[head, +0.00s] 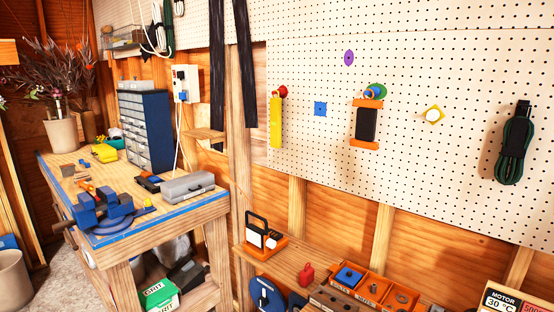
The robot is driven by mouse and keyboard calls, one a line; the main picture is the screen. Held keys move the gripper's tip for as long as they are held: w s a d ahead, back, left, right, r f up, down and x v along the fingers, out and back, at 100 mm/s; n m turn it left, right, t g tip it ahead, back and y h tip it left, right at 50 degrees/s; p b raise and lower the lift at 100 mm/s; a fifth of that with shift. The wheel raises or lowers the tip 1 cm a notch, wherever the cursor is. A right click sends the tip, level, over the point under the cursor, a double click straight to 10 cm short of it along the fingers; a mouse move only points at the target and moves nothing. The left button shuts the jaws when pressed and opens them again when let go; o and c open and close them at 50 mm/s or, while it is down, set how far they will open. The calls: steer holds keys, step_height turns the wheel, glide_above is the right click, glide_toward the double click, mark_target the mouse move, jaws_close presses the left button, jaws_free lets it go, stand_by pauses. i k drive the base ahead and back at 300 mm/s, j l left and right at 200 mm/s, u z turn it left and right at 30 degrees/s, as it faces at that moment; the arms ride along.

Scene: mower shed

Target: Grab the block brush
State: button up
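I cannot pick out the block brush for certain. A brown wooden block-like thing (338,301) lies at the bottom edge on the low shelf, partly cut off; I cannot tell whether it has bristles. A small orange and wooden thing (88,187) lies on the workbench behind the blue vise, too small to make out. A black block between orange pieces (367,124) hangs on the pegboard. My gripper is not in view.
The workbench (185,207) at left carries the blue vise (103,212), a grey case (187,187) and a drawer cabinet (146,130). The low shelf (290,262) holds an orange-based device (262,240) and orange bins (372,288). A coiled cable (514,147) hangs right.

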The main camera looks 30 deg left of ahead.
mark_target(85, 174)
steer(key=u, duration=2.45)
steer(key=i+j+u, duration=0.2)
steer(key=i, duration=0.15)
steer(key=i+u, duration=0.2)
steer(key=i, duration=0.2)
steer(key=i+u, duration=0.4)
steer(key=i, duration=0.7)
steer(key=i+u, duration=0.2)
steer(key=i, duration=1)
steer(key=i+z, duration=0.2)
steer(key=i, duration=0.35)
steer(key=i+j+z, duration=0.1)
steer(key=i+z, duration=0.15)
steer(key=i, duration=0.3)
steer(key=i+z, duration=0.3)
steer(key=i, duration=0.2)
steer(key=i+j+z, duration=0.1)
steer(key=i+z, duration=0.2)
steer(key=i, duration=0.2)
